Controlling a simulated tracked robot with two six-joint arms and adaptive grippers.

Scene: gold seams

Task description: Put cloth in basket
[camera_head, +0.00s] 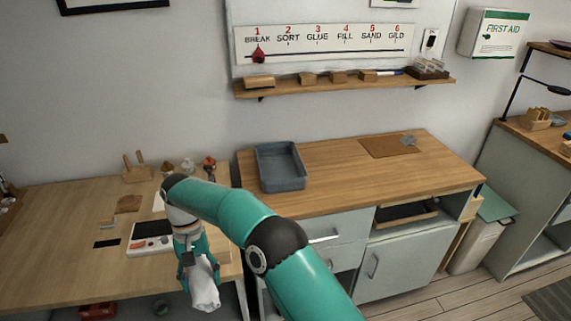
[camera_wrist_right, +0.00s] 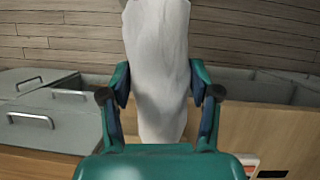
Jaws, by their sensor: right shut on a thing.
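A white cloth (camera_head: 204,284) hangs from my right gripper (camera_head: 193,262), which is shut on it near the front edge of the left table. The right wrist view shows the cloth (camera_wrist_right: 158,70) bunched between the two fingers of my right gripper (camera_wrist_right: 160,95), reaching out past the fingertips. No thing in view is clearly a basket; a grey-blue open bin (camera_head: 281,168) stands on the wooden counter, to the right of and behind the gripper. The bin looks empty. My left gripper is not in view.
My right arm crosses in front of the counter (camera_head: 340,175). The left table (camera_head: 60,225) holds a white device (camera_head: 150,237), a wooden rack (camera_head: 137,168) and small items. A brown mat (camera_head: 390,146) lies right of the bin. A shelf (camera_head: 345,86) runs above the counter.

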